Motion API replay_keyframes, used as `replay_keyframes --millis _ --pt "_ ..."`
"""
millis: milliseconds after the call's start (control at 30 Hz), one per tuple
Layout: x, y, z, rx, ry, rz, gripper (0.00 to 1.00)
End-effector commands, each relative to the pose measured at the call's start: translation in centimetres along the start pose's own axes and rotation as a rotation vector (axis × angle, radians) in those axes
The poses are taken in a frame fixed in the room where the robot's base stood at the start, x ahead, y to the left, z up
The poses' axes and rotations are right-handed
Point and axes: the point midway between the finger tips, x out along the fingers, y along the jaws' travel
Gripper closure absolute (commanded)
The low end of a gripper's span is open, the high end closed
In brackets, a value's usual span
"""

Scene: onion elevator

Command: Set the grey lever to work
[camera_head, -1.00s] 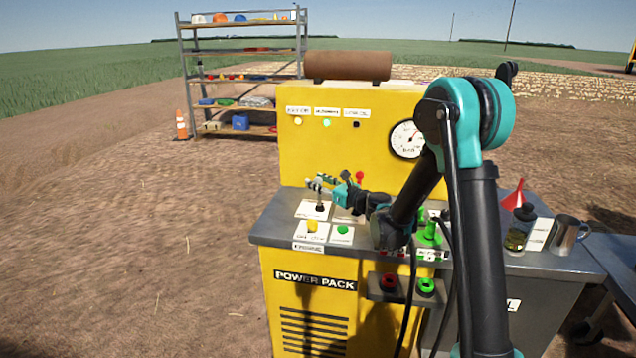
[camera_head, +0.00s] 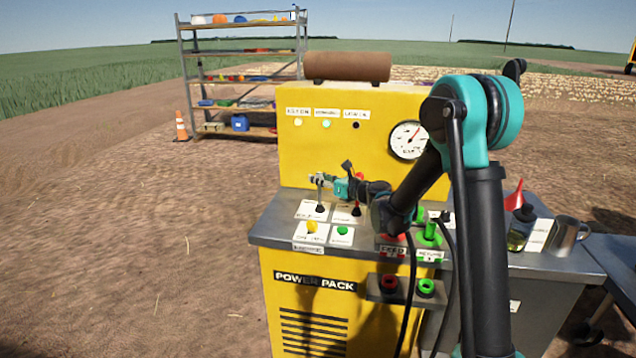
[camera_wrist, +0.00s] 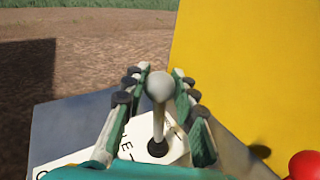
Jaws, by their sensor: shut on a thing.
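The grey lever (camera_wrist: 159,90) has a round grey knob on a thin stalk. In the wrist view it rises from a dark round base on a white lettered plate (camera_wrist: 185,147). My gripper (camera_wrist: 160,84) has its fingers on both sides of the knob and is shut on it. In the head view my gripper (camera_head: 319,180) is at the top of the lever (camera_head: 320,198), at the left of the yellow power pack's grey worktop (camera_head: 270,231). The fingers partly hide the lever's top there. The lettering is not fully readable.
A red knob (camera_wrist: 305,165) stands close to the right of my gripper. Yellow (camera_head: 312,226) and green (camera_head: 342,230) buttons sit in front of the lever. The yellow panel (camera_head: 300,160) rises behind. A jar (camera_head: 520,232), red funnel (camera_head: 515,199) and metal mug (camera_head: 567,233) stand at right.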

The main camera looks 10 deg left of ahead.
Motion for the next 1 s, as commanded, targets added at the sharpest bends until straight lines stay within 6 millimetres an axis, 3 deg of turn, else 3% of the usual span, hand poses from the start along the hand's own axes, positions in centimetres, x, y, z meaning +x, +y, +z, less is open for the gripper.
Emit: replay_keyframes --millis 467,1000 --pt "2.4 -3.9 0.4 0.281 0.183 0.008 1.0" --pt "3.2 -5.2 0.1 0.276 0.18 0.007 1.0"
